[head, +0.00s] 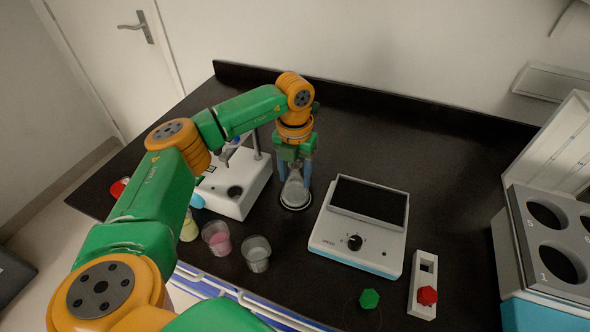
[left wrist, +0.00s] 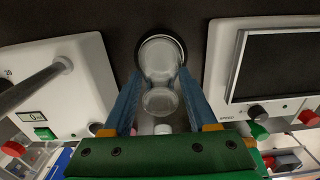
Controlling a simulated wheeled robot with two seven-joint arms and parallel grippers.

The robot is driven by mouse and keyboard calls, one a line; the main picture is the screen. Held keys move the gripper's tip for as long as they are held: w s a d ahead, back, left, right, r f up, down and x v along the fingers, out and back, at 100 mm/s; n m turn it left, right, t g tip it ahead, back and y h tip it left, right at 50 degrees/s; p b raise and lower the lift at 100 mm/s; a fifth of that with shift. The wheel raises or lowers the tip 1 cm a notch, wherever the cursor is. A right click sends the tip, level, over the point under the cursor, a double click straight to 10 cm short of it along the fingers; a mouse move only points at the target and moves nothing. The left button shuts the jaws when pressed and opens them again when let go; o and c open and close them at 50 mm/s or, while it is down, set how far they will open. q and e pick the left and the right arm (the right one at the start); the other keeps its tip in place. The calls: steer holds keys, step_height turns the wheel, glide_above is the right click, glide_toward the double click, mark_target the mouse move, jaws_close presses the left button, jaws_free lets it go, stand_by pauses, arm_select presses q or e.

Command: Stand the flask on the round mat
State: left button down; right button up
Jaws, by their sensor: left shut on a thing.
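The clear glass flask (head: 293,190) is upright between the blue fingers of my left gripper (head: 296,168), which is shut on it. In the left wrist view the flask (left wrist: 160,72) also shows between the fingertips of the left gripper (left wrist: 160,82). The round mat (head: 297,208) is a dark disc with a pale rim, directly under the flask and mostly covered by it. In the left wrist view the mat's rim (left wrist: 160,37) curves around the flask's base. I cannot tell whether the base touches the mat. My right gripper is not in view.
A white stand device (head: 235,185) is left of the mat and a white hotplate with a dark top (head: 368,200) is right of it. Beakers (head: 257,254) and (head: 217,238) stand in front. A grey block with numbered holes (head: 550,240) is at far right. The counter behind is clear.

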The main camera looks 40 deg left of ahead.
arm_select(q)
steer(key=c, duration=0.6)
jaws_free()
steer(key=shift+f, duration=0.2)
steer(key=o, duration=0.4)
steer(key=shift+d+r, duration=0.1)
steer(key=shift+r, duration=0.1)
step_height(320, 180, up, 8)
steer(key=shift+w+f+b, duration=0.1)
steer(key=shift+f+b, duration=0.05)
steer(key=shift+b, duration=0.55)
step_height(320, 180, up, 4)
steer(key=shift+r+p, duration=0.2)
steer(key=shift+p, duration=0.3)
